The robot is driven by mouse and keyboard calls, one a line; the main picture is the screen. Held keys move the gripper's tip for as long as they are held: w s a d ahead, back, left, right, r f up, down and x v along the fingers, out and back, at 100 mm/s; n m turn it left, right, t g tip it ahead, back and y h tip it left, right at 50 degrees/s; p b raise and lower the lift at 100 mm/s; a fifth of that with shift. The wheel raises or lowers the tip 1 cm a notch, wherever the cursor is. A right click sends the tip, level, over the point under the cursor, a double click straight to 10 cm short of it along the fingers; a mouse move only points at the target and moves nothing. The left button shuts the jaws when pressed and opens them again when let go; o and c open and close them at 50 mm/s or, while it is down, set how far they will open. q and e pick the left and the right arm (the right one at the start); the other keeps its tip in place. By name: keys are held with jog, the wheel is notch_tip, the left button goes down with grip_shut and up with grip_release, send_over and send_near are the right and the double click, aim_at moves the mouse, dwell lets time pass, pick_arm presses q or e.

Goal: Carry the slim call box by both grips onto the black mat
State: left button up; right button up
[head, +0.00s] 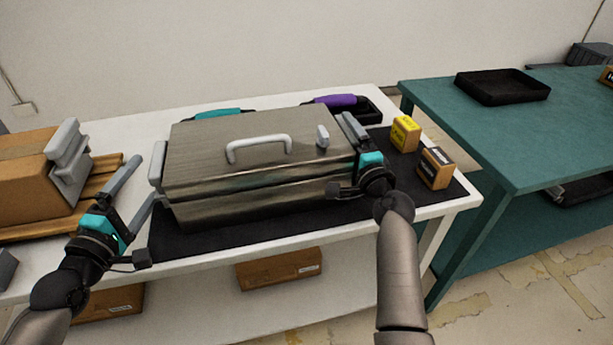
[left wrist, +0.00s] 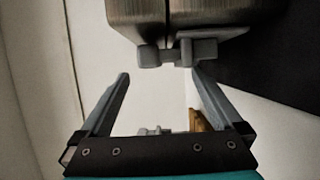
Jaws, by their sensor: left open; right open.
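The metal call box (head: 250,165), brown-grey with a pale handle on its lid, appears to rest on the black mat (head: 225,233). Its left grip (head: 156,166) is a grey bracket on the left side; the left wrist view also shows this grip (left wrist: 178,52). My left gripper (head: 146,178) is open just left of the box. In the left wrist view its fingers (left wrist: 160,74) are spread and empty, a little short of the grip. My right gripper (head: 352,137) is open at the box's right side. The right grip is not clearly seen there.
A cardboard box (head: 25,170) with grey brackets stands on a wooden pallet at left. A yellow-labelled box (head: 405,134) and a black-labelled box (head: 436,168) stand on the mat's right part. Purple and teal items lie behind. A green table (head: 500,135) with a black tray (head: 502,86) is at right.

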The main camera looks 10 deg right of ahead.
pick_arm(q)
jog(key=v, duration=0.6)
pick_arm(e)
jog(key=s, duration=1.2)
jog(key=shift+d, duration=0.1)
